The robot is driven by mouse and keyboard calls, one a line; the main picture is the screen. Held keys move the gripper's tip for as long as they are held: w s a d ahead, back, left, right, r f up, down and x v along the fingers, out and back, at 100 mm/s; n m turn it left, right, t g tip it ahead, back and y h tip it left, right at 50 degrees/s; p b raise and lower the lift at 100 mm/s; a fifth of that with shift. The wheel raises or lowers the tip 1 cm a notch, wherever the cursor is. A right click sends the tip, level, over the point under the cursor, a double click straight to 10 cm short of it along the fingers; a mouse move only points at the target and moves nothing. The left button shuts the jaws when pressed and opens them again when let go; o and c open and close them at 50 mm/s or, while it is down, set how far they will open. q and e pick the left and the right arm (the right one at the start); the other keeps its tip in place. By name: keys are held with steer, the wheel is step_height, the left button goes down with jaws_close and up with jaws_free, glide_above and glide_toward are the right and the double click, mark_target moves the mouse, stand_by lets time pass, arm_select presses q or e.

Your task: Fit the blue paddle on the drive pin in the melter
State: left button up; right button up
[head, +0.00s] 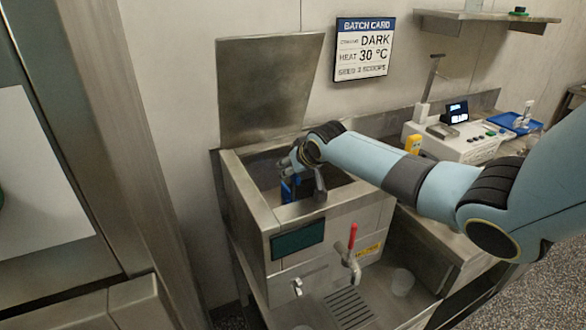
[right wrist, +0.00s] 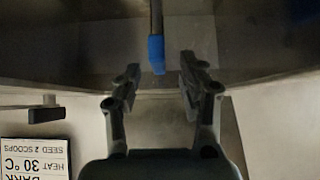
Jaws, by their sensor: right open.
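The melter (head: 240,205) is a steel box with its lid (head: 268,88) raised against the wall. The blue paddle (head: 287,190) shows partly inside its opening, beside my right gripper (head: 302,179), which reaches down into the tank. In the right wrist view, a blue piece (right wrist: 157,52) on a thin grey rod hangs just beyond my open right fingers (right wrist: 158,82), roughly in line with the gap between them. I see clear space around it, so the fingers do not hold it. I cannot make out the drive pin or whether the paddle sits on it. My left gripper is out of view.
A tap with a red handle (head: 352,236) and a drip grate (head: 349,308) are at the melter's front. A clear cup (head: 402,281) stands to their right. A white machine (head: 465,143) and a blue tray (head: 515,123) are on the right counter. A batch card (head: 363,48) hangs behind.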

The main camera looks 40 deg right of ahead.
steer(key=shift+s, duration=0.1)
steer(key=v, duration=1.2)
stand_by(0.4)
